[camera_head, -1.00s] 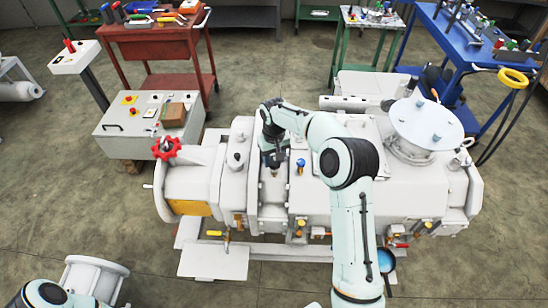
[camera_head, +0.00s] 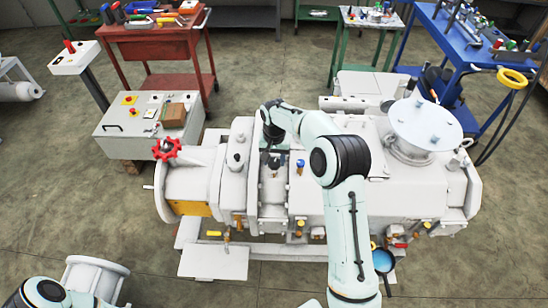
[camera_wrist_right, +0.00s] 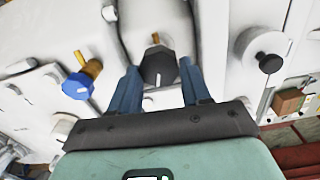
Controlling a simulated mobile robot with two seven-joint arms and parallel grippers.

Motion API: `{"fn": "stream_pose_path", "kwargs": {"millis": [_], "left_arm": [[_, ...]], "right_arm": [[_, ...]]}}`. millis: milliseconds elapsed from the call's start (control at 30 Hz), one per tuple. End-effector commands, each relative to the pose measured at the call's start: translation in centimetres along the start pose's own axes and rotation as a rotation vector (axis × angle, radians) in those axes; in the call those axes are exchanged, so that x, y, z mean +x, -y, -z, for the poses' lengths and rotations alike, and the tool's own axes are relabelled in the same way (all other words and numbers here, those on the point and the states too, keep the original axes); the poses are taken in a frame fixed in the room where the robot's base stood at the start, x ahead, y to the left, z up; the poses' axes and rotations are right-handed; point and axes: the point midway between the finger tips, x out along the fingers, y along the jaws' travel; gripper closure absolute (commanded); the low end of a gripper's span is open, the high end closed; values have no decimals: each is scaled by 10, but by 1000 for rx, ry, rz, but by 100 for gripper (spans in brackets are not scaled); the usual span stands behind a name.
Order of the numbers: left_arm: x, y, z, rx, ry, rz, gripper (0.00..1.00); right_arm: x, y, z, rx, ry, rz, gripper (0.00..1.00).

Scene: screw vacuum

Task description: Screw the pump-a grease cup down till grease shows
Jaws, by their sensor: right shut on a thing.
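The grease cup shows in the right wrist view as a dark faceted cap (camera_wrist_right: 158,68) with a pale line on its face. A brass-coloured piece shows just behind it. My right gripper (camera_wrist_right: 160,82) has its two blue-grey fingers on either side of the cap, shut on it. In the head view my right gripper (camera_head: 271,148) reaches down over the middle of the pale pump (camera_head: 330,205), and the cap is hard to make out there. No grease can be made out. My left arm enters at the bottom left; its gripper is out of view.
A blue cap (camera_wrist_right: 78,86) on a brass stem stands beside the held cap, and a black knob (camera_wrist_right: 268,62) is on the other side. A red handwheel (camera_head: 167,150) is at the pump's left end. A grey control box (camera_head: 148,122) stands behind it.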

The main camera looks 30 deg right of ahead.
Motion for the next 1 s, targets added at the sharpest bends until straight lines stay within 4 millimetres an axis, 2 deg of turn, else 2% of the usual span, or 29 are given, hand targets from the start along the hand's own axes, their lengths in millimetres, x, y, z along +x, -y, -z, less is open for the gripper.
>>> {"fn": "stream_pose_path", "kwargs": {"millis": [500,1000], "left_arm": [[-7,-5,7,3,-8,-3,57],[-8,-6,9,4,-11,-4,57]], "right_arm": [[-1,-1,0,421,0,0,83],[0,-2,-1,563,1,0,83]]}}
